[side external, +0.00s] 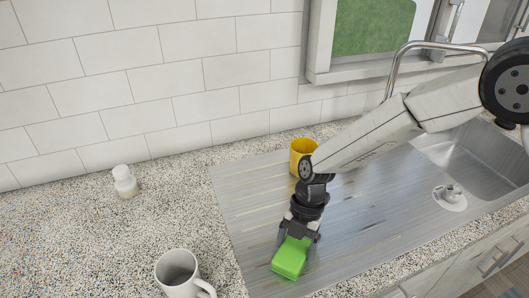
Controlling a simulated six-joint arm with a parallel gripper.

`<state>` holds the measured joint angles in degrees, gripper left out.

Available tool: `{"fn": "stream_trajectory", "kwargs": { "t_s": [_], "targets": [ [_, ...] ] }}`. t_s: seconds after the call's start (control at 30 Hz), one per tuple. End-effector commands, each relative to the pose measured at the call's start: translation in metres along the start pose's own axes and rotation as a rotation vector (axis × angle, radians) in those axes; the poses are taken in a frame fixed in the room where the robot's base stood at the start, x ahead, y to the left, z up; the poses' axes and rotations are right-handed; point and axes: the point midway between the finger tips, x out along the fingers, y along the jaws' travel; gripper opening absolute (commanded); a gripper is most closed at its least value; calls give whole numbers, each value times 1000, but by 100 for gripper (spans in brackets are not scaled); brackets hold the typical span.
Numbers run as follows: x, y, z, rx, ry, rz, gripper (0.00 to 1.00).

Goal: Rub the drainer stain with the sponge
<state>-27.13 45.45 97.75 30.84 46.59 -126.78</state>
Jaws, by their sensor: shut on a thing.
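My gripper (297,237) points down over the left part of the metal drainer (243,205). It is shut on a bright green sponge (290,258), which is at the drainer's surface near its front left edge. I cannot tell whether the sponge presses on the metal. I cannot make out a clear stain; faint brownish streaks show on the drainer, and the area under the sponge and gripper is hidden.
A yellow mug (301,152) stands at the drainer's back, partly behind my arm. A white mug (180,274) and a small white bottle (125,181) stand on the speckled counter (80,240) to the left. The sink basin (475,160) and tap (393,70) are to the right.

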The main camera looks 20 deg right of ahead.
Motion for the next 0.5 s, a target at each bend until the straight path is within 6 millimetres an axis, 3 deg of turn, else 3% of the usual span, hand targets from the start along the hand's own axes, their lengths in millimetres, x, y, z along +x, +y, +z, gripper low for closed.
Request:
{"fn": "stream_trajectory", "kwargs": {
  "t_s": [0.5],
  "targets": [
    [12, -35, -28, -1, 2, -4, 40]
  ]
}}
